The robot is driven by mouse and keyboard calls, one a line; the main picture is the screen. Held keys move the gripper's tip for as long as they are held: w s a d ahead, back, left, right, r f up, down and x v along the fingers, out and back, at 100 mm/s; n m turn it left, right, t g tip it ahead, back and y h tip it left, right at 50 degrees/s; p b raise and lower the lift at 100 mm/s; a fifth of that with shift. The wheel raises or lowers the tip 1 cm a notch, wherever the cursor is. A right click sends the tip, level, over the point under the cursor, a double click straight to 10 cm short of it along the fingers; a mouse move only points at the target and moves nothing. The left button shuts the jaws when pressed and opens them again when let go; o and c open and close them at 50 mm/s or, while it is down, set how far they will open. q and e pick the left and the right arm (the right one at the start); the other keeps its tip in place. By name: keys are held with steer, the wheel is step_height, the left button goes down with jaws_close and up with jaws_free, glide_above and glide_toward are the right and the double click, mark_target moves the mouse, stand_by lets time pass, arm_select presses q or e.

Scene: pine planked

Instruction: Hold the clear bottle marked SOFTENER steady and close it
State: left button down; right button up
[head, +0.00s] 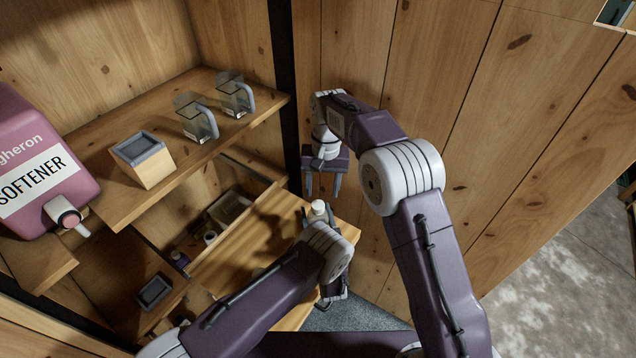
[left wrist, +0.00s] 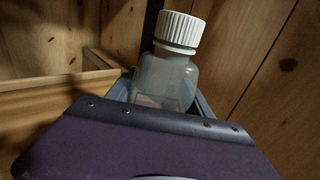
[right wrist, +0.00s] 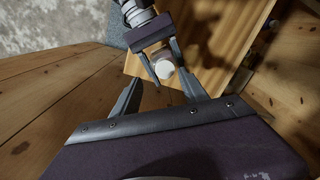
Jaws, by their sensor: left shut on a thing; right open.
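The clear bottle (left wrist: 163,82) stands close in the left wrist view, slightly tilted there, with a white ribbed cap (left wrist: 180,30) on its neck. I cannot tell how tight the cap is. No lettering on the bottle is readable. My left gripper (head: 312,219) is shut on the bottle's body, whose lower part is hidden. The cap also shows in the head view (head: 318,205) and the right wrist view (right wrist: 165,68). My right gripper (head: 323,192) is open and points down above the cap, apart from it. In the right wrist view the cap lies beyond its fingers.
A pink dispenser (head: 40,165) marked SOFTENER, with a spout, stands at left. The upper shelf (head: 120,208) holds a wooden box (head: 143,160) and two clear jugs (head: 197,122). A lower wooden surface (head: 250,240) lies below the bottle. A plank wall (head: 450,80) stands behind my right arm.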

mark_target(318, 204)
steer(key=n, duration=0.5)
steer(key=shift+w+r, duration=0.1)
steer(key=shift+r, duration=0.25)
steer(key=shift+w+a+r+n+h, duration=0.1)
steer(key=shift+n+h, duration=0.05)
steer(key=shift+n, duration=0.3)
steer(key=shift+a+r+n+h, duration=0.1)
steer(key=shift+n+h, duration=0.05)
steer(key=shift+n, duration=0.3)
steer(key=shift+w+a+r, duration=0.1)
steer(key=shift+w+a, duration=0.1)
steer(key=shift+a, duration=0.1)
steer(key=shift+s+a, duration=0.1)
steer(key=shift+a, duration=0.05)
steer(key=shift+f, duration=4.1)
